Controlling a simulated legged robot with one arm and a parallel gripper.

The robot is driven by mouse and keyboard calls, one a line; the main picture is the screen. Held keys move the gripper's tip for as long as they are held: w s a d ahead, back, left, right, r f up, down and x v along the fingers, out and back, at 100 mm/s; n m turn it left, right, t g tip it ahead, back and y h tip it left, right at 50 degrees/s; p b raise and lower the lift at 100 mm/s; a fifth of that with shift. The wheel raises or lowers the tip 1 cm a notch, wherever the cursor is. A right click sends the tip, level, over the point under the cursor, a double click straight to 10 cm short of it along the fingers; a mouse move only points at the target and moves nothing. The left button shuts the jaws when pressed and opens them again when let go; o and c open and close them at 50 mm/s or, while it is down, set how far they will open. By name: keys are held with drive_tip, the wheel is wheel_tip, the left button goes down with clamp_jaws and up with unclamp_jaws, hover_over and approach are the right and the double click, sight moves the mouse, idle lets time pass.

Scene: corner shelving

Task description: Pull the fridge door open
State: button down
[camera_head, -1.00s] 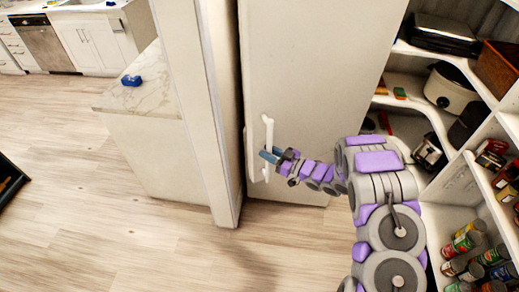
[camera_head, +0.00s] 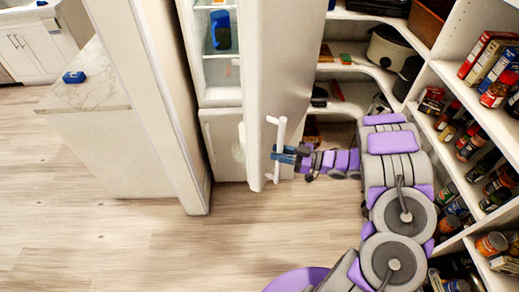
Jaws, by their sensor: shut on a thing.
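The tall light-grey fridge door (camera_head: 277,65) stands part open, swung out toward me, its free edge facing left. Its white vertical bar handle (camera_head: 279,135) is near the door's lower part. My gripper (camera_head: 276,154) is shut around the handle's middle, with the arm reaching in from the right. Left of the door, the fridge interior (camera_head: 218,70) shows glass shelves and a blue container (camera_head: 220,30). Below it is a closed lower white panel (camera_head: 224,140). The door's hinge side is hidden.
Corner shelving (camera_head: 425,100) with jars, boxes and a white cooker (camera_head: 398,48) stands close on the right, near my arm. A pillar (camera_head: 150,100) and marble-topped counter (camera_head: 95,85) stand left. The wood floor (camera_head: 150,245) in front is clear.

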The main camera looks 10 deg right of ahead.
drive_tip(key=w+b+v, duration=0.1)
drive_tip(key=b+v, duration=0.1)
drive_tip(key=v, duration=1)
drive_tip(key=w+d+b+v, duration=0.1)
drive_tip(key=w+v, duration=0.1)
drive_tip(key=v, duration=1)
drive_tip(key=shift+d+b, duration=0.35)
drive_tip(key=shift+d, duration=0.3)
drive_tip(key=shift+r, duration=0.1)
drive_tip(key=c, duration=1.3)
unclamp_jaws()
drive_tip(key=shift+c, duration=0.2)
drive_tip(key=o, duration=0.3)
drive_tip(key=shift+w, duration=0.1)
